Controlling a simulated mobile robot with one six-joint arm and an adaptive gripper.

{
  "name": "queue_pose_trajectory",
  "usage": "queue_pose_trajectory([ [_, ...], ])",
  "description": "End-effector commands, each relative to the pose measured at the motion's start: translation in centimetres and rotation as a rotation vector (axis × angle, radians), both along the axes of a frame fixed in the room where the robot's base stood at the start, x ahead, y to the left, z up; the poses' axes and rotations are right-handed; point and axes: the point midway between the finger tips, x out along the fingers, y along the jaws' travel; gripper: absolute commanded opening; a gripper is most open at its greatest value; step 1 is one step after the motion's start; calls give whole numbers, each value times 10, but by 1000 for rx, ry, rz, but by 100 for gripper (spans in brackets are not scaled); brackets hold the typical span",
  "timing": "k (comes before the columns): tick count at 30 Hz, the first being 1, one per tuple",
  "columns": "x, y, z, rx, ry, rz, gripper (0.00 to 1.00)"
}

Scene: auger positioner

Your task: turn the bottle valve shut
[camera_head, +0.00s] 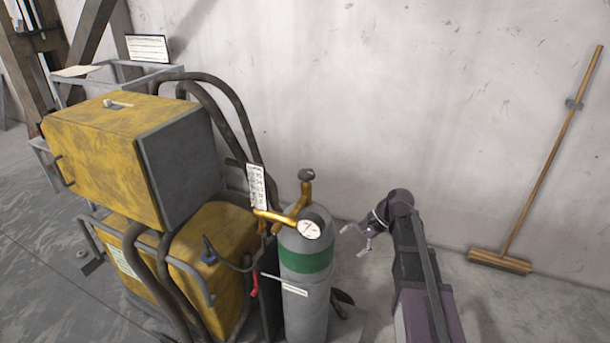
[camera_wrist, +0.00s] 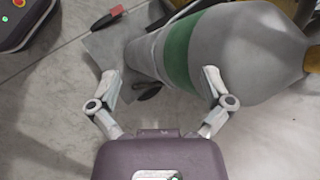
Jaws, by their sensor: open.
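A grey gas bottle (camera_head: 306,312) with a green band stands upright beside the yellow machine. Its valve (camera_head: 306,180), a brass body with a dark knob on top, sits above the bottle. A round white gauge (camera_head: 309,229) is on the brass fitting. My gripper (camera_head: 357,241) is open and empty, to the right of the bottle and lower than the valve. In the wrist view my gripper (camera_wrist: 163,83) has its fingers spread, with the bottle (camera_wrist: 240,52) beyond them. The valve knob does not show clearly in the wrist view.
The yellow machine (camera_head: 120,150) with dark hoses (camera_head: 235,105) stands left of the bottle. A red-handled item (camera_head: 254,284) hangs between them. A white wall (camera_head: 400,90) is behind. A broom (camera_head: 540,170) leans at the right. The floor between my arm and the broom is clear.

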Motion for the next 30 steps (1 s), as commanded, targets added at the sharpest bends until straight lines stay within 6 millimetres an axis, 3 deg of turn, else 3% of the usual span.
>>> queue_pose_trajectory([
  [1, 21, 4, 8, 56, 46, -42, 100],
  [8, 79, 20, 54, 324, 308, -203, 100],
  [15, 133, 17, 105, 556, 596, -275, 100],
  [22, 159, 9, 136, 670, 770, -278, 100],
  [30, 162, 7, 142, 693, 812, -274, 100],
])
